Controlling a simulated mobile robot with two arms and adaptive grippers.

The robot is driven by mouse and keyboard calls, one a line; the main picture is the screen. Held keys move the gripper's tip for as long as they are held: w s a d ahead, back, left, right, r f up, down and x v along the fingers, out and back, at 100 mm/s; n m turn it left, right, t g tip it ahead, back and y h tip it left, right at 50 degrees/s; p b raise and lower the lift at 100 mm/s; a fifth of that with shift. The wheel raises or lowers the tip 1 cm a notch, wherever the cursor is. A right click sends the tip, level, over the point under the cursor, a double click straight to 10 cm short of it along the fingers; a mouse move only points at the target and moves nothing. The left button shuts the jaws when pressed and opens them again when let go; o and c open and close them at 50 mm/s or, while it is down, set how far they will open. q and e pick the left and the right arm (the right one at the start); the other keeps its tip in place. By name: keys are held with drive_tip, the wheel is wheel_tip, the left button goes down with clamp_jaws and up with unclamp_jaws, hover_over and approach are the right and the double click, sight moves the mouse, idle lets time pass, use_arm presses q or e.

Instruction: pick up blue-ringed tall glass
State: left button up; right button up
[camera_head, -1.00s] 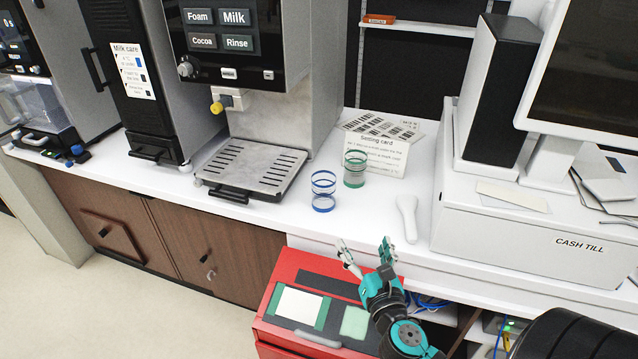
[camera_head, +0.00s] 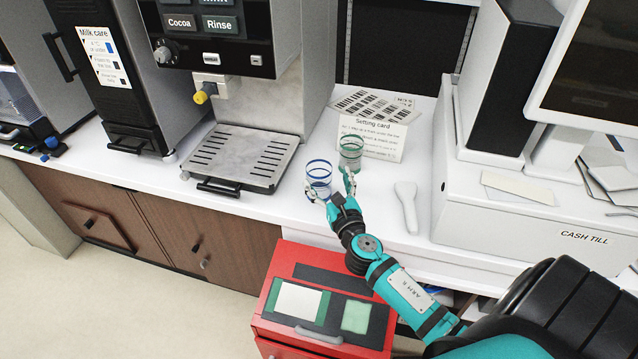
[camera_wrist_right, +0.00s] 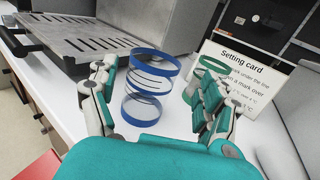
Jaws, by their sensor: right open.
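The blue-ringed tall glass (camera_head: 319,176) stands upright on the white counter, clear with blue bands. It also shows in the right wrist view (camera_wrist_right: 148,84), beyond and between the two fingers. My right gripper (camera_head: 332,186) is open, with its fingers at the near side of this glass. In the wrist view, the right gripper (camera_wrist_right: 158,105) has one finger to each side of the glass; I cannot tell whether either touches it. A green-ringed glass (camera_head: 350,152) stands just behind and to the right. In the wrist view the right finger partly hides the green-ringed glass (camera_wrist_right: 202,80). My left gripper is not in view.
A setting card (camera_head: 372,138) stands behind the glasses. The coffee machine's drip tray (camera_head: 240,157) is to the left. A white spoon-shaped object (camera_head: 407,205) lies to the right, before the cash till (camera_head: 510,215). A red cabinet (camera_head: 325,300) stands below the counter front.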

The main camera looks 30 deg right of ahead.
sight(315, 163)
drive_tip(key=x, duration=0.5)
drive_tip(key=shift+w+a+f, duration=0.2)
drive_tip(key=shift+w+a, duration=0.05)
drive_tip(key=shift+w, duration=0.2)
drive_tip(key=shift+s, duration=0.1)
drive_tip(key=c, duration=1.6)
drive_tip(key=shift+c, duration=0.4)
drive_tip(key=shift+r, duration=0.2)
